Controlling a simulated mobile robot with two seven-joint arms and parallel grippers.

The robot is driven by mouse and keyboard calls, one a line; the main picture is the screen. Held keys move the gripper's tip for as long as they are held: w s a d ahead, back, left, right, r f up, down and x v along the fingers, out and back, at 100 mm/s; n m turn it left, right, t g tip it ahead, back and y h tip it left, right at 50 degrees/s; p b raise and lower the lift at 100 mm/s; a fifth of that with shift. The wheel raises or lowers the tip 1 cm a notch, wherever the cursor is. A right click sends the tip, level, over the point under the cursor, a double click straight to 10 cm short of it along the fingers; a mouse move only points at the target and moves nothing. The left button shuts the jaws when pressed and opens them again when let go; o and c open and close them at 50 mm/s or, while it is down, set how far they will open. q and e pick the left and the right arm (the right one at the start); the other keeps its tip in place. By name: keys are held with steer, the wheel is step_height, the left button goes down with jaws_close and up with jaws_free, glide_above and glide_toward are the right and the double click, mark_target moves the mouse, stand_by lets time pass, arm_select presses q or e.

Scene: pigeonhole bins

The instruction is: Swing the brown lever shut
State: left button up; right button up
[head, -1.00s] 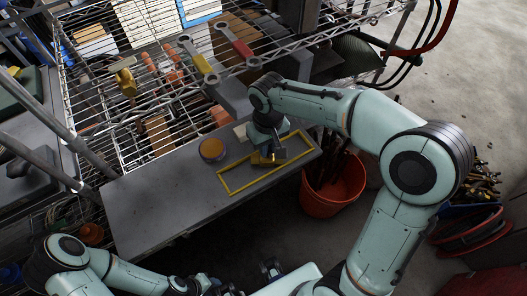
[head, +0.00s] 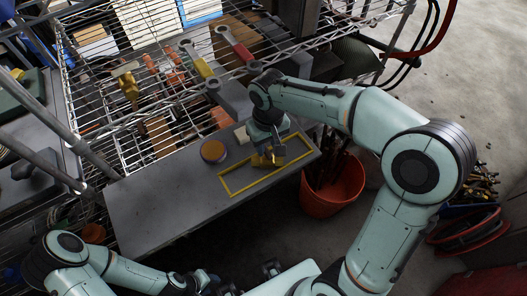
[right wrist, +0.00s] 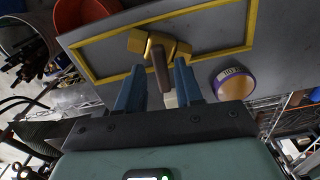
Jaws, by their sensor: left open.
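A brass valve-like fitting (right wrist: 158,44) with hex ends lies inside a yellow rectangular outline on a grey board; it also shows in the head view (head: 262,161). A brown lever (right wrist: 160,68) extends from the fitting toward my right wrist camera. My right gripper (right wrist: 158,85) has its two blue fingers apart, one on each side of the lever, with narrow gaps visible. In the head view, my right gripper (head: 271,148) is above the fitting and partly hides it. My left gripper (head: 252,279) is open and empty at the bottom edge, away from the board.
Wrench-like tools with red and yellow handles, and another brass piece (head: 128,87), are on the wire rack behind. An orange bucket (head: 333,190) stands right of the board.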

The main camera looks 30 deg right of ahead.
mark_target(267, 161)
steer(key=shift+s, duration=0.1)
steer(key=shift+m, duration=0.3)
arm_select(q)
steer(key=shift+s+f, duration=0.1)
arm_select(e)
steer(key=shift+f, duration=0.1)
steer(key=shift+f+b, duration=0.7)
steer(key=shift+f, duration=0.3)
arm_select(q)
steer(key=shift+s+f, duration=0.45)
steer(key=shift+f, duration=0.3)
